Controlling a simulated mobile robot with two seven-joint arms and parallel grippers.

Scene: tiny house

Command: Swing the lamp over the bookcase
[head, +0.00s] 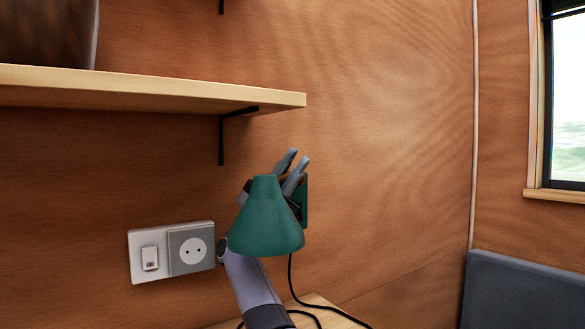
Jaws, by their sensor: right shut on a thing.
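The lamp (265,218) has a green cone-shaped shade that hangs with its wide end down. Part of a green plate shows on the wall behind it. My right gripper (291,168) is behind the shade, with its two grey fingertips showing above it. It is shut on the lamp, but the shade hides the exact place of the grip. A light wooden top (318,302) shows at the bottom edge below the lamp; it may be the bookcase, but little of it is in view. My left gripper is not in view.
A wooden shelf (160,88) on a black bracket (221,140) juts out above and left of the lamp. A socket and switch plate (171,252) is on the wall to the left. A black cable (291,280) runs down below the shade.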

